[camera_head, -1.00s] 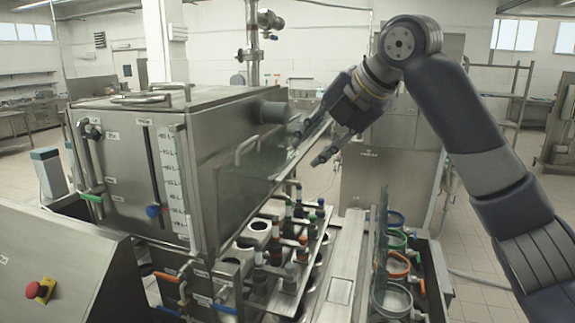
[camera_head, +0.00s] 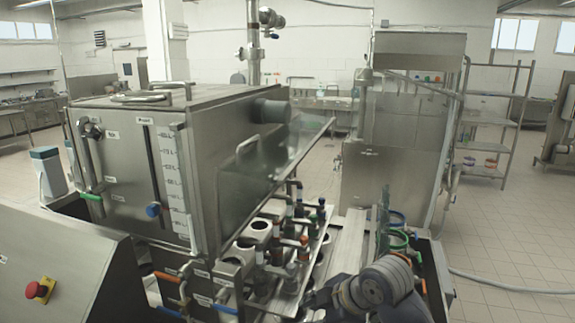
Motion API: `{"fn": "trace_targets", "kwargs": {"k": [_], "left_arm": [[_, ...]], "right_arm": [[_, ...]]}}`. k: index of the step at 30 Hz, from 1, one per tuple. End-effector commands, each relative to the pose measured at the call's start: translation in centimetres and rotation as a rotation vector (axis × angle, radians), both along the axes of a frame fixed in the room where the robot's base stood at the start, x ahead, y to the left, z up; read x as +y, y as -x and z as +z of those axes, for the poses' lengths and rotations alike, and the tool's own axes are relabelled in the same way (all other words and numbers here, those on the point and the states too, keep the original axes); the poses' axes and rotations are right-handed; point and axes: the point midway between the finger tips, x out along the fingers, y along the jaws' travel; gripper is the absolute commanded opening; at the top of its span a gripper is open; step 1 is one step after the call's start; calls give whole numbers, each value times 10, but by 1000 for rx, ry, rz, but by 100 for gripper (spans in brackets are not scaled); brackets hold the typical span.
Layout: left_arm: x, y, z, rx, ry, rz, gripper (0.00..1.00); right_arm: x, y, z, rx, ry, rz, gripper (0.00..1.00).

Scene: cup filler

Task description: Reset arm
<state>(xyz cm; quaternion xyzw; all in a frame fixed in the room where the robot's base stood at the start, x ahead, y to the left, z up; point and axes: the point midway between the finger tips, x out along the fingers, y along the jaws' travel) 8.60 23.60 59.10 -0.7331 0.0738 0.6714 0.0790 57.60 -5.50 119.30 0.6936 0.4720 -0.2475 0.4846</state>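The cup filler, a steel machine (camera_head: 130,180), fills the left and middle, with a clear tilted guard (camera_head: 270,165) on its right side. My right arm shows only as a dark, ridged part (camera_head: 375,290) at the bottom, right of the middle. Its gripper is not clearly visible; the frame edge cuts off the lower part of the arm. My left arm and gripper are not in view.
Below the guard are several nozzles (camera_head: 303,245) and round openings (camera_head: 262,224). A red stop button (camera_head: 37,290) is at lower left. The space beside the guard is clear.

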Motion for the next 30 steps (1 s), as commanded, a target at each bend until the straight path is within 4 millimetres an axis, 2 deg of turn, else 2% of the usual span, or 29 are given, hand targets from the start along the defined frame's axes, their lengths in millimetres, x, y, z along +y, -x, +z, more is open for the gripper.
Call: {"fn": "trace_targets", "kwargs": {"k": [1, 6, 11, 15, 21, 30], "left_arm": [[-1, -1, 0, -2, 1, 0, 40], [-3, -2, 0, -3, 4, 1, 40], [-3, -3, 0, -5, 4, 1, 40], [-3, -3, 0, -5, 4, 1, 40], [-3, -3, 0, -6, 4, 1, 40], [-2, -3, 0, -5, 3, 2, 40]], "right_arm": [[-3, 15, -21, 41, -26, -59, 31], [-21, 60, -74, 154, -95, -281, 31], [-44, 109, -115, 252, -147, -507, 31], [-68, 157, -143, 329, -177, -715, 31], [-103, 221, -167, 403, -195, -990, 31], [-142, 287, -177, 446, -187, -1264, 31]]}}
